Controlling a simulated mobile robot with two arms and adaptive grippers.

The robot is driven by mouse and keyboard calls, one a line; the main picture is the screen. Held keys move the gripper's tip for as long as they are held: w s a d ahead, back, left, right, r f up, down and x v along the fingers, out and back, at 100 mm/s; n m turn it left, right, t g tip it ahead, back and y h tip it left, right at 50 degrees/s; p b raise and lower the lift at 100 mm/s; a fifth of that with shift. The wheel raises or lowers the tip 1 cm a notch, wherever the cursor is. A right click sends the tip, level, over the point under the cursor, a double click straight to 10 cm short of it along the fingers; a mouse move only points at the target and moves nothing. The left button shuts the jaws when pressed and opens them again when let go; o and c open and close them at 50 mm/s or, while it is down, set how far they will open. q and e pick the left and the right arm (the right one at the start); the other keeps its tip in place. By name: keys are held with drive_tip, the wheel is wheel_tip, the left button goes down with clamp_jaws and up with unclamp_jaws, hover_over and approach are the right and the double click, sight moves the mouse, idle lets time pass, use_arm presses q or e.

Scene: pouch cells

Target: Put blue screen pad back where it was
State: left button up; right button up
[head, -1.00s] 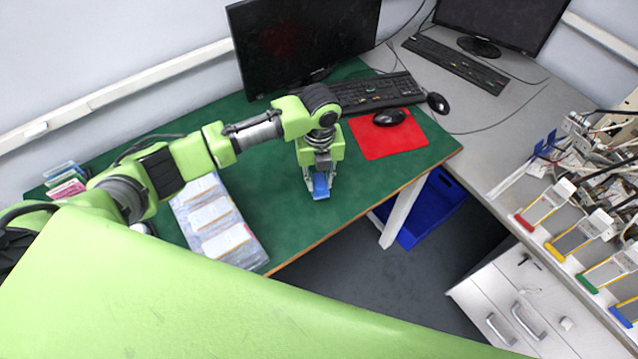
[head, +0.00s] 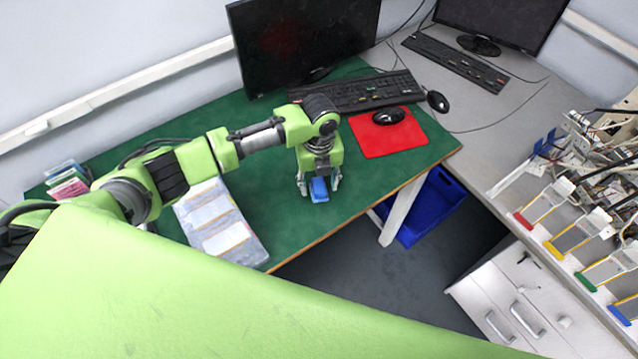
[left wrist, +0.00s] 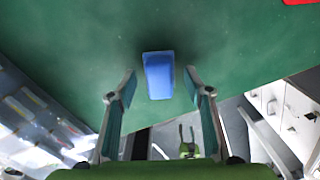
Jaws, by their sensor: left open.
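The blue screen pad (head: 318,189) lies on the green tabletop (head: 290,230) in the head view, near the table's front edge. In the left wrist view the pad (left wrist: 159,75) is a blue block on the green surface, just beyond and between the fingertips. My left gripper (head: 319,184) is open around the pad, with a finger on each side and gaps between. The left wrist view shows both fingers (left wrist: 160,90) spread and not touching the pad.
A clear tray (head: 262,255) with white pouches lies left of the pad. A red mat (head: 368,146) with a black mouse (head: 389,116) lies to the right, a keyboard (head: 375,92) behind. Colored holders (head: 530,215) stand on the grey bench at right. Green table around the pad is clear.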

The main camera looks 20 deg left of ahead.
sight(319, 185)
use_arm(q)
wheel_tip(319, 185, up, 12)
drive_tip(key=b, duration=0.1)
drive_tip(key=shift+f, duration=0.25)
idle(0.5)
